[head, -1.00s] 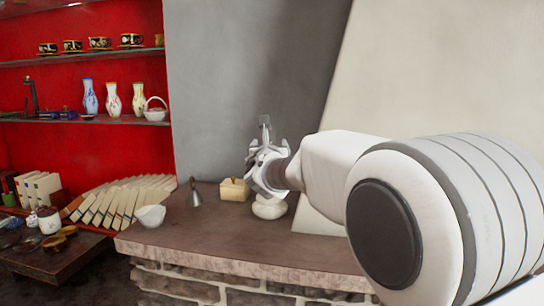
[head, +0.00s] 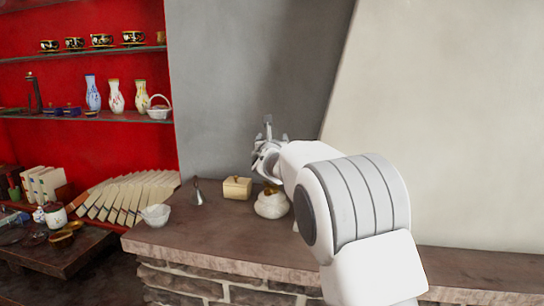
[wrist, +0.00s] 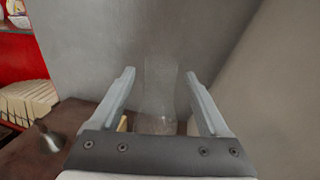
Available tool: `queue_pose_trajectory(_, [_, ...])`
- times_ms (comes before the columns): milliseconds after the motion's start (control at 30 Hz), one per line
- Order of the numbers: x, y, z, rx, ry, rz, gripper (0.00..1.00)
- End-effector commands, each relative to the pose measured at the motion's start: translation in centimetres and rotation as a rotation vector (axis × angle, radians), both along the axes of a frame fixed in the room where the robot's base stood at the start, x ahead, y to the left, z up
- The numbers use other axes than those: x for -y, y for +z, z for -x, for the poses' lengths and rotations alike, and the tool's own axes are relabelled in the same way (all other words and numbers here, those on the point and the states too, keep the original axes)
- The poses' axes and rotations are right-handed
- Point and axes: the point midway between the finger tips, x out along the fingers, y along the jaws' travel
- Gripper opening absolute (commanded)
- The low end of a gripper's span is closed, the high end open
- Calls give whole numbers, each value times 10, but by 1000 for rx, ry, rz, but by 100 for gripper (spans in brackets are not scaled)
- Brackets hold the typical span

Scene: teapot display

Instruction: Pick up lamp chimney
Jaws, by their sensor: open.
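The lamp chimney (wrist: 160,97) is a clear, faint glass tube. In the wrist view it stands upright between the two fingers of my gripper (wrist: 160,72), with its lower part behind the gripper's dark palm bar. My gripper is open, with a visible gap on each side of the glass; how far ahead the glass stands is hard to judge. In the head view my gripper (head: 268,150) is above the stone-edged counter, over a white rounded pot (head: 271,206). I cannot make out the chimney there.
On the counter (head: 215,235) stand a cream box (head: 237,188), a grey bell-shaped object (head: 198,194) and a white bowl (head: 155,215). A grey wall is behind and a pale slanted wall to the right. Red shelves (head: 90,120) with vases and cups are at left.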

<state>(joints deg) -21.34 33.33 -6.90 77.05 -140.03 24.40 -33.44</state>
Motion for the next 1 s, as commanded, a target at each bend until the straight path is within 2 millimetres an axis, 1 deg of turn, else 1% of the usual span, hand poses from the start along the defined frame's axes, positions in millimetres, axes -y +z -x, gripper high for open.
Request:
queue_pose_trajectory(100, [0,0,-4,0,0,0,79])
queue_pose_trajectory(300, [0,-1,-3,0,0,0,79])
queue_pose_trajectory(367, [0,-1,-3,0,0,0,68])
queue_pose_trajectory(400, [0,-1,-3,0,0,0,61])
queue_pose_trajectory(467, [0,-1,-3,0,0,0,50])
queue_pose_trajectory(500, [0,-1,-3,0,0,0,43])
queue_pose_trajectory(567, [0,-1,-3,0,0,0,32])
queue_pose_trajectory(600, [0,-1,-3,0,1,0,25])
queue_pose_trajectory(733, [0,0,-3,0,1,0,1])
queue_pose_trajectory(767, [0,0,-3,0,1,0,0])
queue_pose_trajectory(1000, [0,0,-3,1,1,0,0])
